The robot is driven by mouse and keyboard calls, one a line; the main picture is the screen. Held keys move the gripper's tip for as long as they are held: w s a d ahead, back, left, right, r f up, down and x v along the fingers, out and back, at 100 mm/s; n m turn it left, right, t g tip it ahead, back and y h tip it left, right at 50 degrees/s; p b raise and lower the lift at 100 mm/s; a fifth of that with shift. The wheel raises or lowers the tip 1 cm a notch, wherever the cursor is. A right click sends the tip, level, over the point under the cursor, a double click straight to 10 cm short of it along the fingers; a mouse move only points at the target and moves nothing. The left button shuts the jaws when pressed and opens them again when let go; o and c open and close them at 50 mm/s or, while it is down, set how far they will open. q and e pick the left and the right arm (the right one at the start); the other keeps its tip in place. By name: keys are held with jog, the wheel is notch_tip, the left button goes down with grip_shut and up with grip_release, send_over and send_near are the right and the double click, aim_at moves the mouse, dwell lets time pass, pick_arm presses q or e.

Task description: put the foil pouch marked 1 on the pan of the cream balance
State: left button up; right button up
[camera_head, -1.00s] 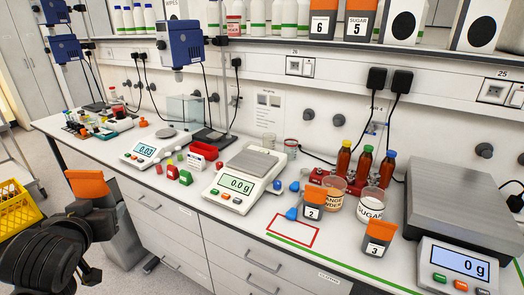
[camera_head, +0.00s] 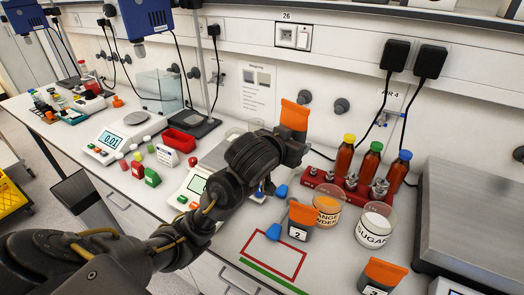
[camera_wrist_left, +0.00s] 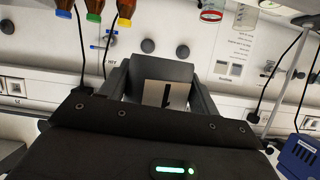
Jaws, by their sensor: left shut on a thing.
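My left gripper (camera_head: 290,152) is shut on the foil pouch with an orange top (camera_head: 295,116). It holds the pouch upright in the air, near the right side of the cream balance. In the left wrist view the pouch (camera_wrist_left: 151,75) sits between the fingers, and its label shows an upside-down 1. The cream balance (camera_head: 180,208) stands on the bench behind my left arm. Part of its grey pan (camera_head: 213,158) shows and looks empty there; my arm hides the rest and part of the display. My right gripper is not in view.
Pouch 2 (camera_head: 299,221), the orange powder beaker (camera_head: 327,206) and the sugar beaker (camera_head: 375,224) stand to the right. Bottles with coloured caps (camera_head: 370,160) stand in a red rack (camera_head: 341,186). A smaller balance (camera_head: 111,140) and a red tray (camera_head: 179,142) are left.

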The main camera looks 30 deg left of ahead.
pick_arm(q)
jog(key=s+a+f+n+y+p, duration=0.1)
jog(key=s+a, duration=0.1)
jog(key=a, duration=0.3)
jog(key=s+a+n+y+p, duration=0.1)
jog(key=s+a+n+y, duration=0.1)
jog(key=a, duration=0.4)
jog(key=shift+s+a+f+g+p, duration=0.2)
jog(key=shift+s+f+g+p, duration=0.15)
jog(key=shift+s, duration=0.4)
jog(key=w+a+f+p, duration=0.1)
jog(key=a, duration=0.1)
jog(key=w+a+f+p, duration=0.1)
jog(key=a, duration=0.2)
jog(key=w+a+f+p, duration=0.1)
jog(key=a, duration=0.1)
jog(key=shift+w+a+f, duration=0.15)
jog(key=shift+w+a, duration=0.05)
jog(key=shift+w, duration=0.1)
jog(key=shift+c, duration=0.5)
jog(key=b, duration=0.1)
send_over(225, 162)
jog(key=f, duration=0.5)
jog(key=shift+s+d+f, duration=0.1)
jog(key=shift+d+f, duration=0.2)
jog(key=shift+f, duration=0.1)
jog(key=shift+a+y, duration=0.1)
jog(key=shift+y, duration=0.2)
jog(key=shift+a+f, duration=0.15)
jog(key=shift+f, duration=1.7)
